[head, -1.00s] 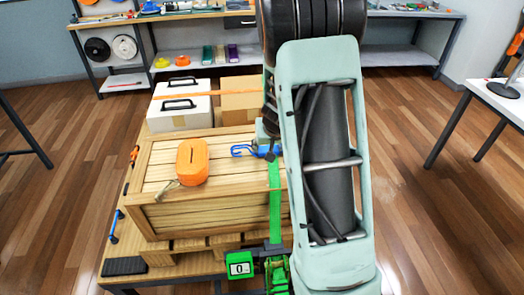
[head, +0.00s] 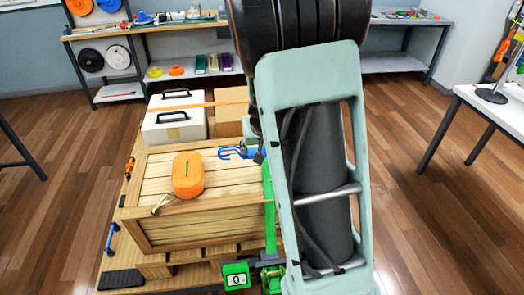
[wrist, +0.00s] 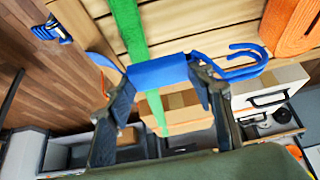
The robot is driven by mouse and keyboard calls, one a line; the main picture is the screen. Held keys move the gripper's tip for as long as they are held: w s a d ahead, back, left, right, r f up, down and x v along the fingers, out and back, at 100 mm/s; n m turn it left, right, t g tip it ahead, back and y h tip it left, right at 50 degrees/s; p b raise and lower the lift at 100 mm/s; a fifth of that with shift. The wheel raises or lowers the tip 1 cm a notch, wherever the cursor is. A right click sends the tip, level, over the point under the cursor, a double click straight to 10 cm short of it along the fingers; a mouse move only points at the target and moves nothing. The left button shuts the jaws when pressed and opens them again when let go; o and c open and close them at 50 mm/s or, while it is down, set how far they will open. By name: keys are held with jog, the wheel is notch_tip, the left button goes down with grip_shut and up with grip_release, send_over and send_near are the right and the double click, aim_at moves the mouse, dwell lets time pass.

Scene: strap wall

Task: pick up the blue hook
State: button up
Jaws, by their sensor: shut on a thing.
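The blue hook (head: 238,152) shows above the wooden crate in the head view, just left of my arm. In the wrist view its double-pronged end (wrist: 245,66) sticks out to the right of my gripper (wrist: 160,76). My gripper is shut on the hook's blue body, which lies between the two fingers. A green strap (wrist: 126,25) runs to the hook and passes behind its body.
White cases (head: 172,128) and a cardboard box (head: 231,119) stand behind. A green device with a display (head: 236,275) is at the front. A white table (head: 497,100) stands at right, with open floor between.

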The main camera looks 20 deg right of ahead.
jog(key=s+a+r+p, duration=0.6)
jog(key=s+a, duration=0.1)
jog(key=shift+s+a, duration=0.2)
jog(key=shift+s, duration=0.05)
dwell(0.6)
jog(key=a+r+n, duration=0.1)
jog(key=w+a+r+n+y, duration=0.1)
jog(key=shift+w+a+r, duration=0.2)
jog(key=shift+w+a, duration=0.1)
jog(key=shift+a, duration=0.05)
